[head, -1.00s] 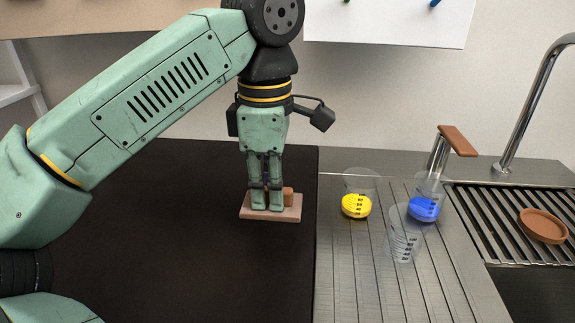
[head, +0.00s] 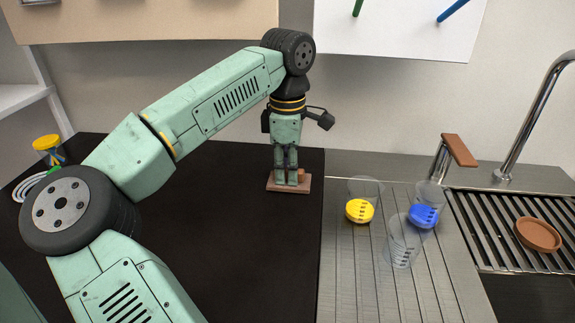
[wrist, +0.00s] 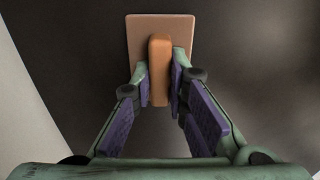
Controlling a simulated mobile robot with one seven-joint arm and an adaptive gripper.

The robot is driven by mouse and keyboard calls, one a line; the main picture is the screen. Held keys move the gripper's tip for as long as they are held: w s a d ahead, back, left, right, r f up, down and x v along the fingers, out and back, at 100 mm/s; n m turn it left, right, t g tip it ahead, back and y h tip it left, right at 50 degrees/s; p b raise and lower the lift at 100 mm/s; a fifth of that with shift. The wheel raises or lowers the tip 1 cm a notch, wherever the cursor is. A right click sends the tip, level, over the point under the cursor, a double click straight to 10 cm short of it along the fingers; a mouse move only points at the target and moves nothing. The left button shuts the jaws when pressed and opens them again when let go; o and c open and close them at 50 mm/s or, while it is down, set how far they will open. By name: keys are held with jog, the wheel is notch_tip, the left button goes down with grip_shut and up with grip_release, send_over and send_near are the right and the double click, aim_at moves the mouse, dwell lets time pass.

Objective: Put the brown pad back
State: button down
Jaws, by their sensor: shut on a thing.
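The brown pad (head: 303,187) is a flat pinkish-brown slab with an orange-brown block-shaped handle (head: 301,174) on top. It is over the rear right part of the black worktop, near the worktop's right edge. I cannot tell whether it touches the worktop. My gripper (head: 286,183) points down and is shut on the handle. In the wrist view the slab (wrist: 140,30) lies beyond the fingers, and the handle (wrist: 159,70) stands between the two purple-padded fingers (wrist: 159,78).
The black worktop (head: 235,250) is largely clear. Right of it, the ribbed metal drainboard (head: 345,285) holds clear cups and yellow and blue (head: 423,216) pieces. A slatted sink with a terracotta dish (head: 538,235) is far right. A yellow-topped item (head: 47,142) stands at the rear left.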

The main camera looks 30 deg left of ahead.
jog(key=shift+f, duration=0.1)
jog(key=shift+f, duration=0.15)
jog(key=c, duration=1.6)
grip_release()
notch_tip(320, 180, up, 12)
jog(key=p, duration=0.7)
jog(key=shift+r, duration=0.25)
